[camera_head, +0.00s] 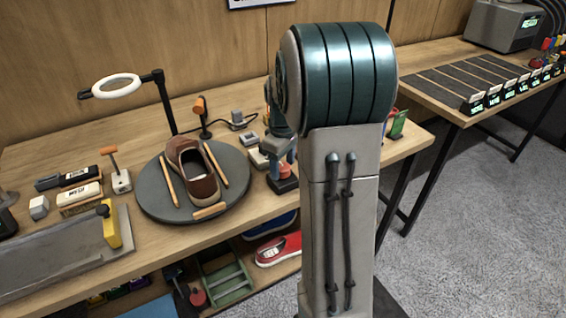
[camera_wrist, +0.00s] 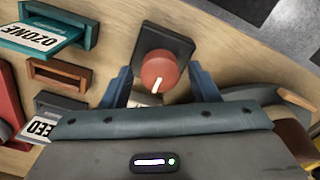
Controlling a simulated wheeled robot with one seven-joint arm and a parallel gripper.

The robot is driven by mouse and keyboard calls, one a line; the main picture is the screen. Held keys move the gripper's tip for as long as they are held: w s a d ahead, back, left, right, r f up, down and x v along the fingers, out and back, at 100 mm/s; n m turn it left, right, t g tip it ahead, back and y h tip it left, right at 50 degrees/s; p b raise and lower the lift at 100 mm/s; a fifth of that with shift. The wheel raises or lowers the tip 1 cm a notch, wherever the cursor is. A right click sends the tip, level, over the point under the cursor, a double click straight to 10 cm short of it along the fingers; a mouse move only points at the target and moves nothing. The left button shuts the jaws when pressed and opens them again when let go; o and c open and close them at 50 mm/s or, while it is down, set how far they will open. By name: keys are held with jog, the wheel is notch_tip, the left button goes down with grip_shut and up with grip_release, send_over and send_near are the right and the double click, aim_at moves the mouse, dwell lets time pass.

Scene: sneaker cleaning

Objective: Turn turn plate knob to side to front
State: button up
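The red round knob (camera_wrist: 158,72) sits on a dark rectangular base (camera_wrist: 163,42) in the wrist view. Its white mark points down toward my palm, tilted slightly left. My gripper (camera_wrist: 160,86) is open, with one blue finger on each side of the knob and visible gaps between; it holds nothing. In the head view, my gripper (camera_head: 283,150) is above the red knob (camera_head: 285,170), right of the round grey turn plate (camera_head: 150,188). A brown shoe (camera_head: 203,188) stands on the plate. The knob's side labels are not readable.
Wooden-handled sticks lie around the shoe on the plate. In the wrist view, a teal holder with an OZONE card (camera_wrist: 40,36) and a brown slotted holder (camera_wrist: 58,76) are left of the knob. A ring lamp (camera_head: 116,86) stands at the back left. My arm hides the table's right part.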

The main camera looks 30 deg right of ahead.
jog(key=c, duration=0.7)
jog(key=shift+c, duration=0.2)
jog(key=shift+m, duration=0.3)
jog(key=m, duration=0.4)
jog(key=shift+p, duration=0.3)
jog(key=m, duration=0.4)
jog(key=shift+m+p, duration=0.3)
jog(key=shift+m, duration=0.1)
jog(key=m+p, duration=0.1)
jog(key=m, duration=0.3)
jog(key=shift+m+p, duration=0.4)
jog(key=shift+m, duration=1.7)
